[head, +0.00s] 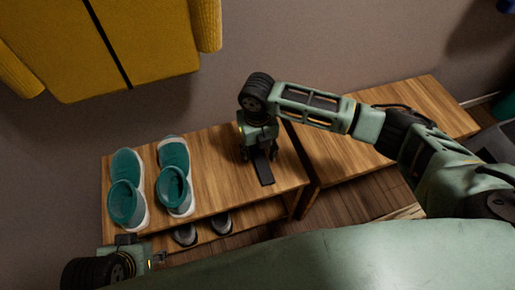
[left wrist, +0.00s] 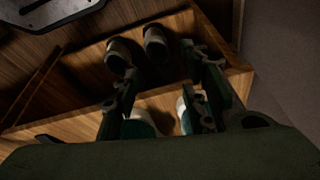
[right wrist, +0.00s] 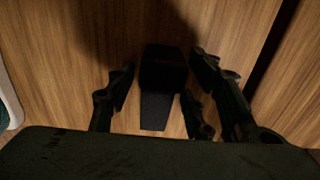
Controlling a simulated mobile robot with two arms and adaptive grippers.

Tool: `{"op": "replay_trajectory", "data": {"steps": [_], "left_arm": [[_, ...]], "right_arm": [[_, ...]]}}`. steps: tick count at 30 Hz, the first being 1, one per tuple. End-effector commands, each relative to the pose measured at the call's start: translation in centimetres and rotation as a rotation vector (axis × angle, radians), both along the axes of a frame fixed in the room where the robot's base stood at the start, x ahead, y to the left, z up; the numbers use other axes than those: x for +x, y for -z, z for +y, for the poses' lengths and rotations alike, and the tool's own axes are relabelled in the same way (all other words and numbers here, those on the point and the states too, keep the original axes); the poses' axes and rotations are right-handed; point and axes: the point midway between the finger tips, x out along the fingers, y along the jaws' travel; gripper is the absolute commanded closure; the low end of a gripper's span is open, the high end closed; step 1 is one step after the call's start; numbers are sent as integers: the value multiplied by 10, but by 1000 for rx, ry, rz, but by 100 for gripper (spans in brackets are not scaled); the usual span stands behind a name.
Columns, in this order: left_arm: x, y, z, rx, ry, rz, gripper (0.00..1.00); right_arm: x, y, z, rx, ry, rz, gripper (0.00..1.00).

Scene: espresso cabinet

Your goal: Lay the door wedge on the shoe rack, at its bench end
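The black door wedge (head: 264,170) lies on the wooden top of the shoe rack (head: 215,170), near the rack's right end beside the bench (head: 345,155). My right gripper (head: 260,150) is over it, pointing down. In the right wrist view the wedge (right wrist: 160,85) lies between the fingers of the right gripper (right wrist: 163,95), which stand apart with a narrow gap on each side. My left gripper (head: 160,258) is low at the front left of the rack. In the left wrist view the left gripper (left wrist: 158,105) is open, with nothing held.
A yellow coat (head: 130,45) hangs above. The bench top is mostly clear beneath my right arm.

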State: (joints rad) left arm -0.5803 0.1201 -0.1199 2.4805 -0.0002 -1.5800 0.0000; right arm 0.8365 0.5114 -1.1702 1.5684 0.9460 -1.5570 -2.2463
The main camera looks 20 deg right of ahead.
Motion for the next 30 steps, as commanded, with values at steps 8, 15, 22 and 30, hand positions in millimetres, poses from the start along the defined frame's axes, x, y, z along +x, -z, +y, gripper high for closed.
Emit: {"op": "replay_trajectory", "data": {"steps": [8,15,22,30], "left_arm": [[0,0,0,0,0,0,60],[0,-10,0,0,0,1,60],[4,-8,-1,0,1,12,60],[13,31,-3,1,3,29,60]], "right_arm": [[0,-1,0,0,0,0,50],[1,-30,0,1,-1,-4,50],[1,-85,0,1,0,-3,50],[1,-115,0,1,0,-1,50]]}}
